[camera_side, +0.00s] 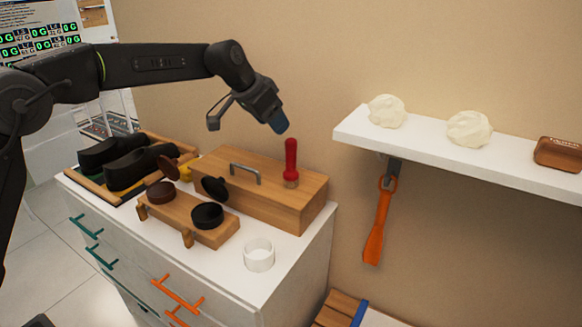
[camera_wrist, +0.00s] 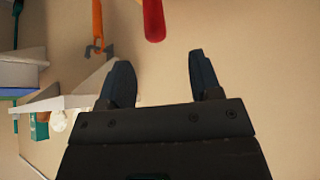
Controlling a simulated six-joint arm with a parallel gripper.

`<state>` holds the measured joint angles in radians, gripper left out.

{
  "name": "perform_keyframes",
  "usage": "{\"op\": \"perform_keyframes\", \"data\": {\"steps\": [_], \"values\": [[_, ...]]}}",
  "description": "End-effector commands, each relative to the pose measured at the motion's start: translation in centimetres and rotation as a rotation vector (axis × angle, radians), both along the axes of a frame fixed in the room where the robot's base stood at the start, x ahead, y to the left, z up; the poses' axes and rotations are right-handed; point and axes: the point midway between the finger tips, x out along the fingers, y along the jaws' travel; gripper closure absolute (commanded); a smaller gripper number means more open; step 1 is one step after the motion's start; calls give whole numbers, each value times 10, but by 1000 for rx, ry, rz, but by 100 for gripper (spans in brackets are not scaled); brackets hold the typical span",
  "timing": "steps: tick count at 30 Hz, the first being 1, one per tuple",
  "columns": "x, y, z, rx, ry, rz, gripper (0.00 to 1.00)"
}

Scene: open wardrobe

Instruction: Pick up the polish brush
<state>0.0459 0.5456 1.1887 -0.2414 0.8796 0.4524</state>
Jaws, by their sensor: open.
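A red-handled brush (camera_side: 291,158), which looks like the polish brush, stands upright on the lid of a wooden box (camera_side: 230,197), with a small tan part at its foot. In the wrist view its red handle (camera_wrist: 153,20) shows at the top, beyond and between the fingers; its lower end is out of that view. My gripper (camera_side: 278,124) is open and empty, above and slightly left of the handle's top in the side view. Both fingers (camera_wrist: 158,62) are apart with nothing between them. Whether the fingers are level with the handle in depth cannot be told.
A metal lid handle (camera_side: 245,172) is left of the brush. A low wooden stand (camera_side: 180,217) with round dark pieces and a white cup (camera_side: 259,255) are in front. Black shoes (camera_side: 125,165) lie left. A white shelf (camera_side: 450,157) and hanging orange shoehorn (camera_side: 379,228) are right.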

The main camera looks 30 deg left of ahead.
Motion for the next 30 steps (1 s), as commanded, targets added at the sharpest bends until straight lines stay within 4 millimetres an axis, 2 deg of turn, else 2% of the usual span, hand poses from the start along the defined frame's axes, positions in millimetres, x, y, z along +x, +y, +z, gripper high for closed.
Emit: {"op": "perform_keyframes", "data": {"steps": [1,6,14,21,24,30], "values": [[5,-3,-10,0,3,-1,42],[19,-8,-32,0,1,-1,42],[29,-15,-47,0,0,0,42],[47,-27,-73,0,1,1,42],[51,-29,-79,0,0,1,42],[52,-29,-80,0,-2,1,42]]}}
